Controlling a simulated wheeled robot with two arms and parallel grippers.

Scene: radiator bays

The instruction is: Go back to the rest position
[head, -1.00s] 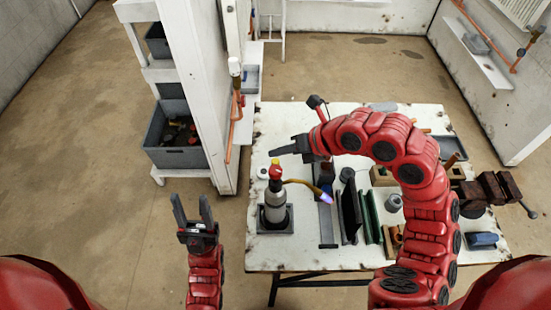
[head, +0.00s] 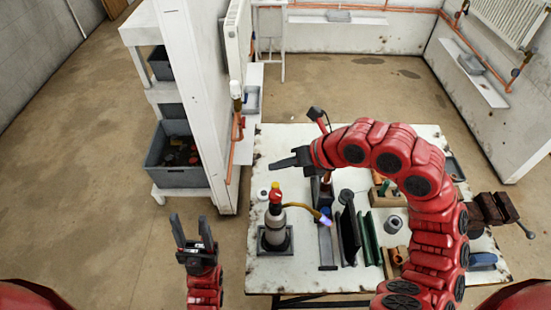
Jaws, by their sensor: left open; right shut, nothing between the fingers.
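My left gripper (head: 193,232) points up at the lower left, over the floor left of the table. Its two fingers are apart with nothing between them. My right arm arches over the right side of the table. Its gripper (head: 283,162) points left above the table's back left part, with its fingers together and empty. Just below it stands a grey torch bottle (head: 274,220) with a red and yellow top, in a dark square tray. A bent brass tube runs from it to a bluish tip. The gripper looks apart from the bottle.
The white worktable (head: 262,274) holds dark and green plates, a grey roll (head: 393,223) and a vise (head: 493,209) at its right edge. A white partition (head: 197,100) with a shelf and a grey bin (head: 176,178) stands to the left. The floor at far left is clear.

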